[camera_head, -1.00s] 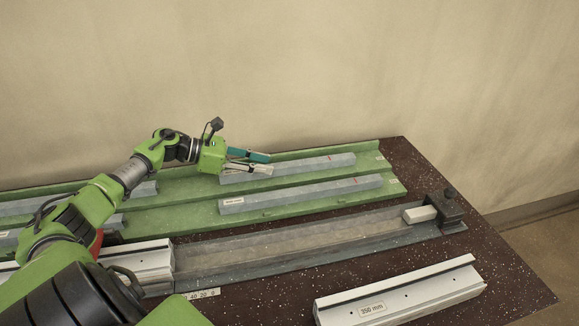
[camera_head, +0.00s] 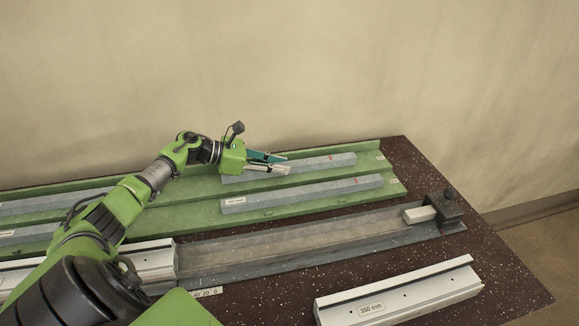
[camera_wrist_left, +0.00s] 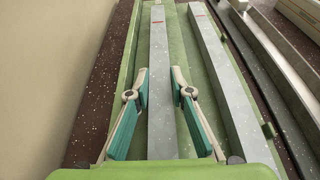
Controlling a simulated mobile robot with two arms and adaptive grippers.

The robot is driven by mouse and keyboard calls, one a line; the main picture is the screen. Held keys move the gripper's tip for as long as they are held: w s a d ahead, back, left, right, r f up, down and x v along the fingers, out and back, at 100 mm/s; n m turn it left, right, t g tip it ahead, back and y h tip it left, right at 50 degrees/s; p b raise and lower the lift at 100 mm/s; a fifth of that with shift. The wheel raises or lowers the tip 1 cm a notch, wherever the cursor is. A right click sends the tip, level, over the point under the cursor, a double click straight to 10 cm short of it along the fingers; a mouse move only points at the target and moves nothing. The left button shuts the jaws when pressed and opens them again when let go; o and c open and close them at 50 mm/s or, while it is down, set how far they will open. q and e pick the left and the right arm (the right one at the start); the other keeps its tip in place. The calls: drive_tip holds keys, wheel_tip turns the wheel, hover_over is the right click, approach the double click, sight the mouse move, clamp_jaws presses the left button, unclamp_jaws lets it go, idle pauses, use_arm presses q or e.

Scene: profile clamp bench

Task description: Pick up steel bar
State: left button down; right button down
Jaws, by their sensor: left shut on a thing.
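The steel bar (camera_head: 322,164) is a long grey bar with a red mark towards its right end, lying in the rear channel of the green rack. My left gripper (camera_head: 286,163) is over its left-middle part, with teal-backed fingers. In the left wrist view the bar (camera_wrist_left: 159,40) runs between the two fingers of the left gripper (camera_wrist_left: 160,82). The gripper is shut on it. The bar still appears to lie in the rack. My right gripper is not in view.
A second grey bar (camera_head: 300,195) lies parallel in the front channel of the green rack (camera_head: 392,186). A grey clamp channel with an end block (camera_head: 447,210) and a silver profile labelled 350 mm (camera_head: 400,293) are nearer. More bars lie at left, partly behind my arm.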

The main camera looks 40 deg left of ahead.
use_arm(q)
drive_tip(key=shift+r, duration=0.15)
drive_tip(key=shift+r, duration=0.45)
drive_tip(key=shift+s+a+r+b, duration=0.15)
drive_tip(key=shift+r+b, duration=0.2)
drive_tip(key=shift+r, duration=0.25)
drive_tip(key=shift+s+d+r+b, duration=0.1)
drive_tip(key=shift+r+b, duration=0.2)
drive_tip(key=shift+r, duration=0.25)
drive_tip(key=s+d+r, duration=0.1)
drive_tip(key=s+r, duration=0.8)
drive_tip(key=s, duration=0.4)
drive_tip(key=shift+s+r+p, duration=0.25)
drive_tip(key=shift+r+p, duration=0.05)
drive_tip(key=shift+r, duration=0.05)
